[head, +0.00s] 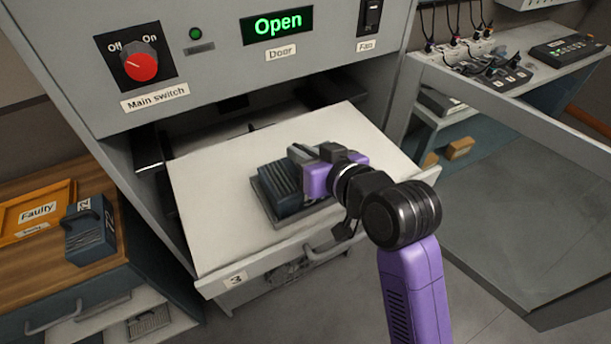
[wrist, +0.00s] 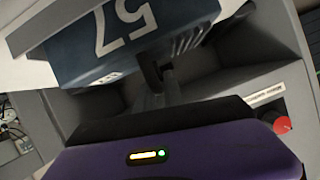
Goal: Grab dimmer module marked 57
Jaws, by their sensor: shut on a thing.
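The dimmer module marked 57 is a dark blue box with a ribbed side (head: 280,188), on or just above a dark grey base on the pulled-out shelf (head: 212,205) labelled 3. In the wrist view the white number 57 shows upside down on the module (wrist: 85,55). My gripper (head: 302,160) comes in from the right over the module and hides part of it. In the wrist view its fingers (wrist: 165,78) are shut at the module's near edge, on what looks like its handle. I cannot tell whether the module is lifted off the base.
A second module (head: 90,230), marked 72, stands on the wooden top at left beside an orange tray (head: 35,212) labelled Faulty. The cabinet panel (head: 215,60) with a red main switch (head: 140,65) rises behind the shelf. An open door (head: 520,120) stands at right.

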